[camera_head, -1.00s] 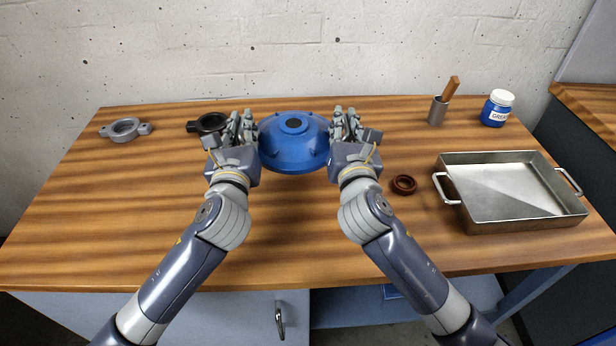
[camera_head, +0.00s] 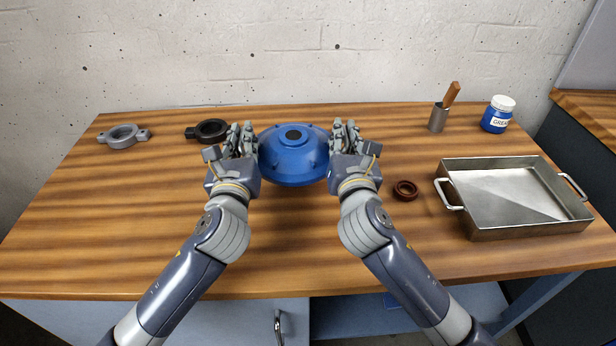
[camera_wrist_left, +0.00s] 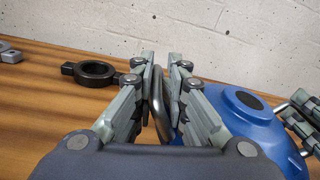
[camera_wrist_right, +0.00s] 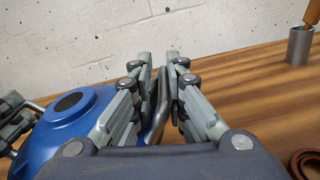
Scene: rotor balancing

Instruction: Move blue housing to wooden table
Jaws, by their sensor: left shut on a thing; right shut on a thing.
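The blue housing (camera_head: 293,160) is a round, domed part with a dark hole on top, held between my two grippers over the wooden table (camera_head: 130,220). My left gripper (camera_head: 240,138) is shut on a grey metal handle at the housing's left side; the handle shows between the fingers in the left wrist view (camera_wrist_left: 160,95). My right gripper (camera_head: 345,136) is shut on the matching handle at the right side, seen in the right wrist view (camera_wrist_right: 156,100). The housing looks level. Whether its underside touches the table cannot be told.
A grey ring bracket (camera_head: 123,137) and a black ring bracket (camera_head: 210,131) lie at the back left. A brown ring (camera_head: 405,190) and a metal tray (camera_head: 515,232) lie to the right. A metal cup with a wooden handle (camera_head: 438,118) and a grease jar (camera_head: 496,115) stand at the back right.

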